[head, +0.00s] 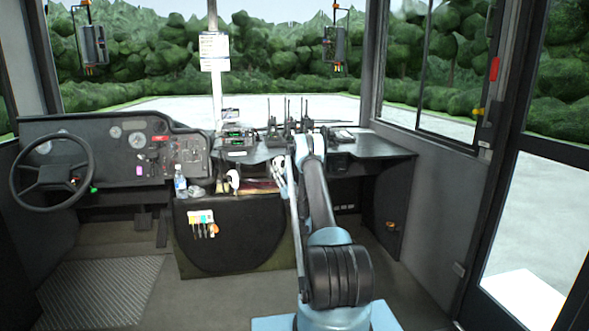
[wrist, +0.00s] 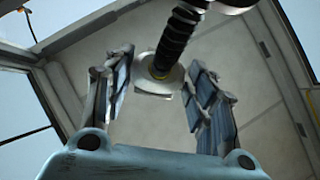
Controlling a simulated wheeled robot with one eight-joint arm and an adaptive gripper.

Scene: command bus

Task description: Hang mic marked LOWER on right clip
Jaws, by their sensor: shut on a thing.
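My gripper (wrist: 158,92) shows in the wrist view with its two fingers on either side of a pale, disc-like piece with a black ribbed stem (wrist: 178,38). This looks like the mic, and the fingers are shut on it. No LOWER marking can be read. In the head view my gripper (head: 280,177) is small and partly behind my own arm, at the front of the dash. A white rounded thing with dark parts (head: 233,180) hangs to its left, perhaps another mic. The right clip cannot be made out.
The dash top (head: 375,146) holds several black radios (head: 290,125) and a boxy unit (head: 236,140). A water bottle (head: 180,183) stands left of centre. The steering wheel (head: 50,165) is at the far left. The floor at right is clear.

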